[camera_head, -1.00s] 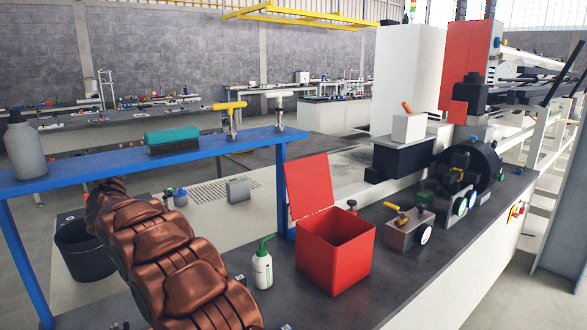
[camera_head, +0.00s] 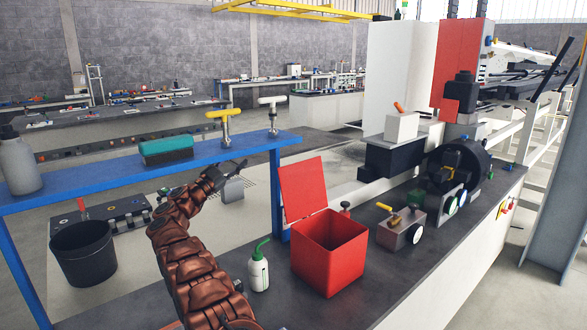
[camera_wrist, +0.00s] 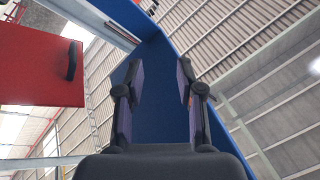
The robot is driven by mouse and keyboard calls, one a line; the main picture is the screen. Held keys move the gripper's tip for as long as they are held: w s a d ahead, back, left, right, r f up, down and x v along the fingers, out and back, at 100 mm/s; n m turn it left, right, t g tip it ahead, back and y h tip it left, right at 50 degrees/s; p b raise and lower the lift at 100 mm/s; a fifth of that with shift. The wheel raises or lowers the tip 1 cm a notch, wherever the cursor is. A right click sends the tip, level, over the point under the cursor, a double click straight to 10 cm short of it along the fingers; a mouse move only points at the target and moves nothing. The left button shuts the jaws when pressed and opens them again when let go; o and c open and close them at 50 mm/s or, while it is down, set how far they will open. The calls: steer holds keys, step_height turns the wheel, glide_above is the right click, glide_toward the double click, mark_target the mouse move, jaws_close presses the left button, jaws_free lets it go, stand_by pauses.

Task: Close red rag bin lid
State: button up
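The red rag bin (camera_head: 328,262) is an open-topped box on the dark bench. Its red lid (camera_head: 302,188) stands raised, tilted back at the bin's left rear edge. The lid also shows at the left of the wrist view (camera_wrist: 38,65), with a dark handle (camera_wrist: 72,61) near its edge. My gripper (camera_head: 236,167) is left of the lid and apart from it, near the front edge of the blue shelf. In the wrist view its two fingers (camera_wrist: 160,88) are spread with nothing between them.
The blue shelf (camera_head: 95,180) on posts stands behind and left of the bin; it fills the middle of the wrist view. A white bottle with a green spout (camera_head: 258,272) stands just left of the bin. A metal block with a yellow lever (camera_head: 400,230) is to its right.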

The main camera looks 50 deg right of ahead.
mark_target(289, 171)
steer(key=s+d+f+m+g+y+p, duration=0.1)
steer(key=s+d+f+m+g, duration=0.2)
steer(key=s+g, duration=0.15)
steer(key=s+d+f+m+g+y, duration=0.2)
steer(key=s+f+m+g, duration=0.15)
steer(key=s, duration=0.25)
steer(key=shift+n, duration=0.55)
steer(key=shift+w+r+p+x, duration=0.15)
steer(key=shift+p+x, duration=0.15)
steer(key=shift+x, duration=1)
steer(key=shift+w+r+p+x, duration=0.1)
steer(key=shift+r+p+x, duration=0.15)
steer(key=shift+x, duration=1.05)
steer(key=shift+w+r+p+x, duration=0.1)
steer(key=shift+p+x, duration=0.25)
steer(key=shift+x, duration=0.95)
steer(key=shift+c, duration=0.3)
jaws_close()
